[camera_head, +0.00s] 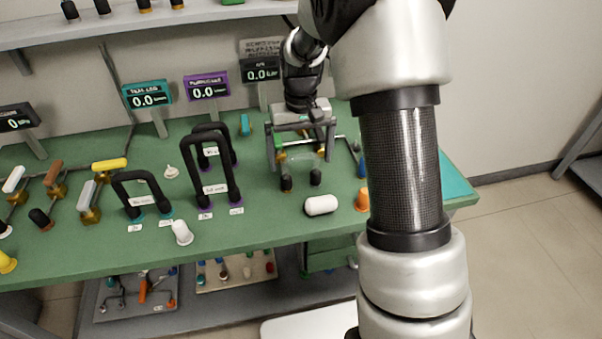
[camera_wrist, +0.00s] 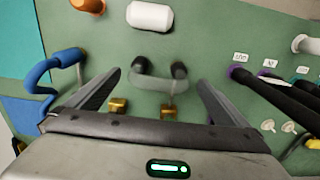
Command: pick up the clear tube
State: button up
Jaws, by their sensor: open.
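The clear tube (camera_wrist: 160,82) is a see-through, curved piece with two black ends, and it stands on the green bench. In the wrist view it lies between my two open fingers, with its black ends a little beyond the fingertips. In the head view the clear tube (camera_head: 301,166) is faint, and its black ends show just below my gripper (camera_head: 303,152). My gripper (camera_wrist: 158,84) points down over the tube, open, with a gap on both sides. I cannot tell the exact height of the fingers above the bench.
A white capped piece (camera_head: 321,205) and an orange piece (camera_head: 362,199) lie near the bench's front edge. A blue bent piece (camera_wrist: 55,73) is left of my fingers in the wrist view. Black arched tubes (camera_head: 212,165) stand left of my gripper. Display panels (camera_head: 207,86) stand behind.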

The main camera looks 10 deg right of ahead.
jog(key=shift+w+d+f+b, duration=0.1)
jog(key=shift+f+b, duration=0.1)
jog(key=shift+f, duration=0.95)
jog(key=shift+w+a+f+b, duration=0.1)
jog(key=shift+f+b, duration=0.1)
jog(key=shift+f, duration=0.9)
jog(key=shift+w+d+f+b, duration=0.1)
jog(key=shift+f+b, duration=0.1)
jog(key=shift+f, duration=0.95)
jog(key=c, duration=1)
jog(key=shift+r, duration=0.1)
notch_tip(320, 180, up, 10)
jog(key=shift+f+p, duration=0.1)
jog(key=shift+p, duration=0.8)
